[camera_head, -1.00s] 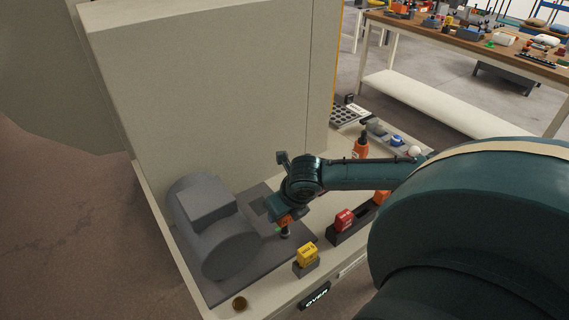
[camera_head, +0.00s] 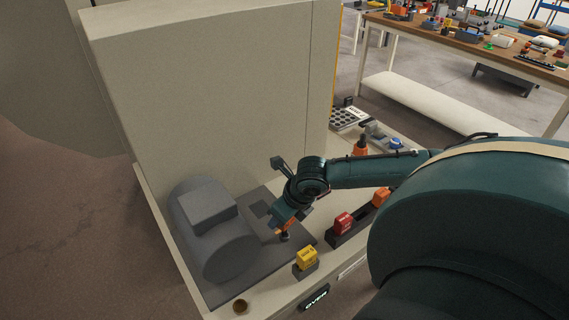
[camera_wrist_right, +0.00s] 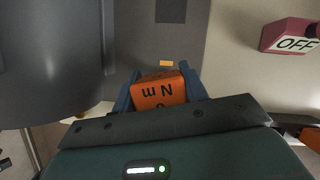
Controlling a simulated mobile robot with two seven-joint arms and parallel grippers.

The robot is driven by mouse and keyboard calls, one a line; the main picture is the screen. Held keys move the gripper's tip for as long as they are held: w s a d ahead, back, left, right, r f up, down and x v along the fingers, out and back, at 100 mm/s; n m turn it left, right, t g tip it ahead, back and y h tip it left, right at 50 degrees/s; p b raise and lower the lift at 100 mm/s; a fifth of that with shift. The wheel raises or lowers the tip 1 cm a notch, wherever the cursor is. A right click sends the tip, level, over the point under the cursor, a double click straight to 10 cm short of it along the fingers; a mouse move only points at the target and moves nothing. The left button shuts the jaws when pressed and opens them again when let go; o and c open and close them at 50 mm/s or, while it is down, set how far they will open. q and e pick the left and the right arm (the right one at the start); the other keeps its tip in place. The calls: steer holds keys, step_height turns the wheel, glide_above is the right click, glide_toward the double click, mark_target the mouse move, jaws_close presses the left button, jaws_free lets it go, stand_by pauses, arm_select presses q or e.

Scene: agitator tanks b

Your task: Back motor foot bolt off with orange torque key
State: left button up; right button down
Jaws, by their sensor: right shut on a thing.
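The grey motor (camera_head: 215,235) lies on a dark grey base plate (camera_head: 268,265) on the cream skid. It also shows at the left of the right wrist view (camera_wrist_right: 55,60). My right gripper (camera_head: 287,220) is shut on the orange torque key (camera_wrist_right: 158,92), which carries "Nm" lettering. The key is held upright beside the motor, over the plate, with its dark lower end (camera_head: 284,237) at or just above the plate. The back foot bolt is not clearly visible, and I cannot tell whether the key touches a bolt. My left gripper is not in view.
A yellow key block (camera_head: 307,256) and a red one (camera_head: 343,221) stand in dark holders to the right. An "OVER" display (camera_head: 315,298) is on the front edge. A small brown round cup (camera_head: 240,306) sits at the corner. A tall cream cabinet (camera_head: 220,90) stands behind.

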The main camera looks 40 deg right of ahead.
steer(key=shift+f, duration=0.1)
steer(key=n+y, duration=0.1)
steer(key=n, duration=0.1)
steer(key=shift+s+n+g, duration=0.1)
steer(key=shift+n+g, duration=0.2)
steer(key=shift+a, duration=0.1)
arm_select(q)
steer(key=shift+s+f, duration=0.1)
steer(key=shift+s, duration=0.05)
arm_select(e)
steer(key=shift+n, duration=0.3)
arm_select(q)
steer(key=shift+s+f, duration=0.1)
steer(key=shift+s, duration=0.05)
arm_select(e)
steer(key=shift+a+n+y, duration=0.2)
steer(key=shift+n+y, duration=0.1)
steer(key=shift+n, duration=0.2)
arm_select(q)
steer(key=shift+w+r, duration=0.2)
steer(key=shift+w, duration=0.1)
arm_select(e)
steer(key=shift+d, duration=0.1)
